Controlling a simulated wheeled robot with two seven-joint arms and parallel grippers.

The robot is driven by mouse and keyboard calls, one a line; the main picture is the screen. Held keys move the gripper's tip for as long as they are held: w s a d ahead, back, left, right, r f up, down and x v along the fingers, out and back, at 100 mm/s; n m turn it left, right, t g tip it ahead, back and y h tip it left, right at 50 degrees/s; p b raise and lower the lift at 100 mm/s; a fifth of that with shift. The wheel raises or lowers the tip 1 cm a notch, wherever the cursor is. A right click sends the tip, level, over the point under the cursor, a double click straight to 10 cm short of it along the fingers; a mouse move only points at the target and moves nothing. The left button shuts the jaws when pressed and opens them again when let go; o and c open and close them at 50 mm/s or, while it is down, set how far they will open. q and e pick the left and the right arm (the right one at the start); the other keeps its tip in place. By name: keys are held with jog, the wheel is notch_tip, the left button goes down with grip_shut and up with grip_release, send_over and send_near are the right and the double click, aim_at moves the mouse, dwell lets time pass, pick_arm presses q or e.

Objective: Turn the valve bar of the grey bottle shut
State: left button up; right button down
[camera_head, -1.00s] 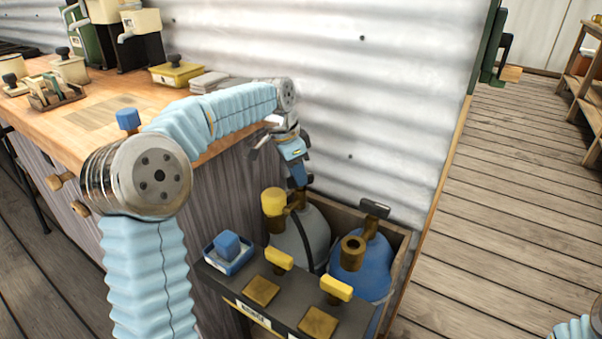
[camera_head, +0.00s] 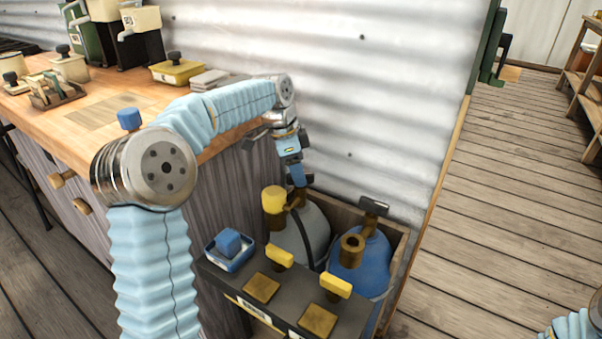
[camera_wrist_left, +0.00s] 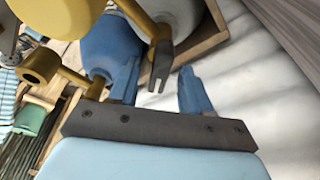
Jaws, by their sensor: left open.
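The grey bottle (camera_head: 309,230) stands in a wooden crate, with a brass valve and a yellow cap (camera_head: 273,199) on its outlet. In the head view its valve bar is mostly hidden by my left gripper (camera_head: 298,180), which points down right above the valve. In the left wrist view the grey valve bar (camera_wrist_left: 159,68) shows between the two blue fingertips of my left gripper (camera_wrist_left: 160,75). The jaws are open, with a visible gap on each side of the bar. The grey bottle's body (camera_wrist_left: 180,14) is at the top there. My right gripper is out of view.
A blue bottle (camera_head: 372,265) with its own dark bar (camera_head: 374,208) stands beside the grey one in the crate (camera_head: 398,262). A dark panel (camera_head: 290,300) with yellow handles is in front. The corrugated wall (camera_head: 350,120) is close behind; the wooden counter (camera_head: 100,110) is left.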

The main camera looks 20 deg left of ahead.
pick_arm(q)
jog(key=shift+r, duration=0.1)
jog(key=shift+w+d+v, duration=0.15)
jog(key=shift+d+v, duration=0.1)
jog(key=shift+v, duration=0.85)
jog(key=shift+w+d+v, duration=0.1)
jog(key=shift+d+v, duration=0.1)
jog(key=shift+v, duration=0.9)
jog(key=shift+w+d+v, duration=0.15)
jog(key=shift+d+v, duration=0.1)
jog(key=shift+v, duration=0.85)
jog(key=shift+r, duration=0.2)
